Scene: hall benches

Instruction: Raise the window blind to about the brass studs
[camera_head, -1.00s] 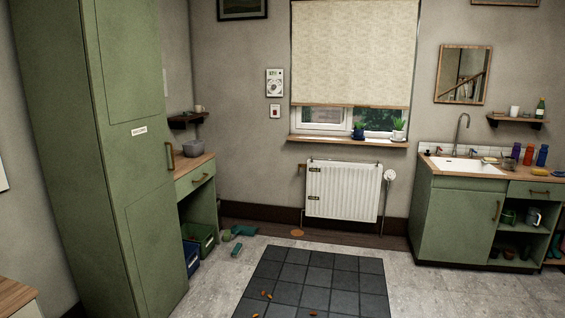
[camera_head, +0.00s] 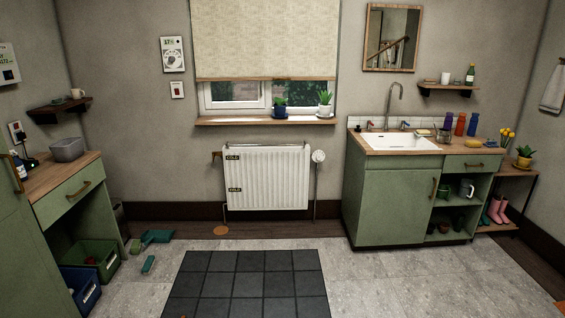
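The window blind (camera_head: 264,38) is a cream patterned sheet with a wooden bottom bar (camera_head: 265,79). It covers most of the window, and its bar hangs a little above the sill. A strip of window (camera_head: 235,94) shows below the bar, with greenery outside. The blind's top edge is out of the picture. I cannot make out brass studs or a pull cord at this size. Neither of my grippers is in view.
Two potted plants (camera_head: 325,103) stand on the sill (camera_head: 265,121). A white radiator (camera_head: 267,178) is below it. A sink cabinet (camera_head: 395,200) stands right, a green counter (camera_head: 70,190) left. A dark tiled mat (camera_head: 247,285) lies on the floor; a dustpan (camera_head: 157,236) lies near the left counter.

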